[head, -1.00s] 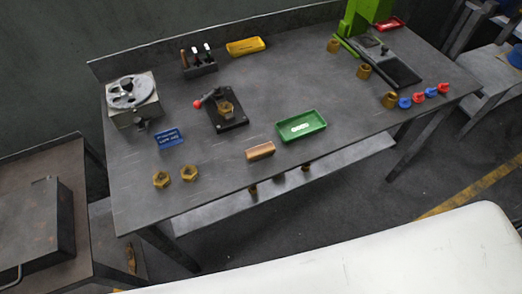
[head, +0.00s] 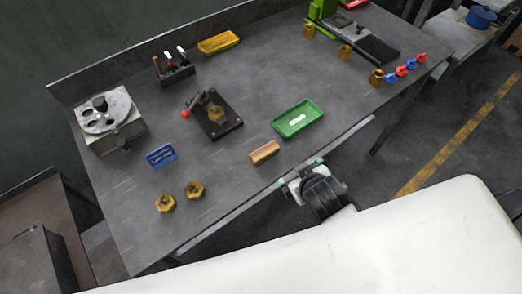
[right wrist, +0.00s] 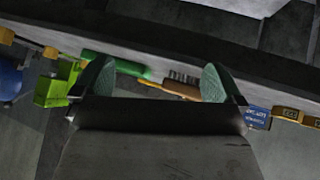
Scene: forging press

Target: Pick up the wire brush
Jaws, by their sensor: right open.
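The wire brush (head: 264,152) lies on the table near its front edge, its tan wooden back facing up. In the right wrist view the brush (right wrist: 172,88) shows dark bristles on the side toward the tabletop, and it appears between my two fingertips but farther off. My right gripper (head: 301,172) is at the table's front edge, below and right of the brush, apart from it. Its green-padded fingers (right wrist: 158,82) are open with nothing between them. My left gripper is not in view.
A green tray (head: 279,128) sits close to the brush on its right. Two brass nuts (head: 165,204) and a blue sign (head: 161,156) are to the left. A black fixture (head: 222,124) stands behind. The tabletop immediately left of the brush is clear.

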